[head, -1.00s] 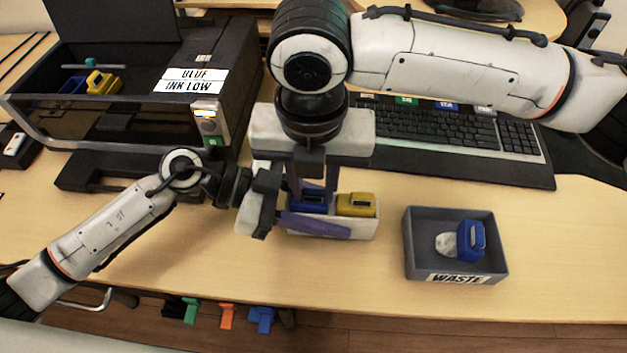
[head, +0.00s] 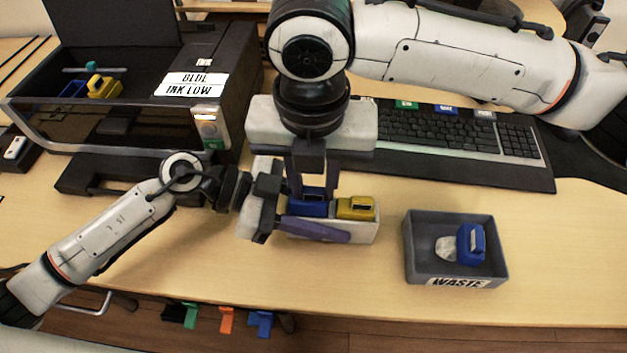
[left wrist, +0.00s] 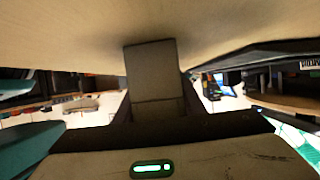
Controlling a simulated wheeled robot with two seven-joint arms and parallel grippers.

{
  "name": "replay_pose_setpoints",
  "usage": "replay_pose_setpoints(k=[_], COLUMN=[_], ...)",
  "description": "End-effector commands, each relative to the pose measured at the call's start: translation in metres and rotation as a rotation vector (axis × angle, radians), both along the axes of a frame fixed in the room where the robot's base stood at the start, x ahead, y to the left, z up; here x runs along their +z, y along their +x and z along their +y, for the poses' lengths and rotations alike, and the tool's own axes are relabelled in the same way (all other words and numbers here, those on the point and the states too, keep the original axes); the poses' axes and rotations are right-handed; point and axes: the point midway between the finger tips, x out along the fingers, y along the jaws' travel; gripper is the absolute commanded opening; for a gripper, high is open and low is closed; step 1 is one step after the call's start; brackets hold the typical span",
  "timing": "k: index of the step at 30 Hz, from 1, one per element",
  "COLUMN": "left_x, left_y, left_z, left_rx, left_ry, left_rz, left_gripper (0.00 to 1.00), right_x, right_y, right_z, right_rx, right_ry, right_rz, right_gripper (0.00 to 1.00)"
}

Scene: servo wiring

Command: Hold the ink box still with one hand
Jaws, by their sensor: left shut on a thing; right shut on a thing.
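The white ink box (head: 366,230) stands on the desk, holding a blue cartridge (head: 307,208) and a yellow cartridge (head: 356,208) side by side. My left gripper (head: 322,222) reaches in from the left and is shut on the box, one purple finger along its front wall; the other finger is mostly hidden. My right gripper (head: 313,186) points down from above, its fingers shut on the blue cartridge's top. In the left wrist view a pale surface fills the top, very close, and the grip itself is unclear.
A grey waste tray (head: 412,262) with a blue cartridge (head: 471,244) inside stands to the right. A keyboard (head: 455,140) lies behind. The open printer (head: 60,135) at the left shows "BLUE INK LOW". Desk between box and tray is clear.

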Motion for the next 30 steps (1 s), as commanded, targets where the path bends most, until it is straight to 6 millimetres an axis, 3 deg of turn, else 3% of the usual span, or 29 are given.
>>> replay_pose_setpoints(k=[30], left_x=[0.0], left_y=[0.0], left_z=[0.0], left_rx=[0.0], left_ry=[0.0], left_rz=[0.0], left_gripper=[0.12], right_x=[0.021], right_y=[0.0], right_z=[0.0], right_rx=[0.0], right_ry=[0.0], right_rz=[-0.001], right_gripper=[0.03])
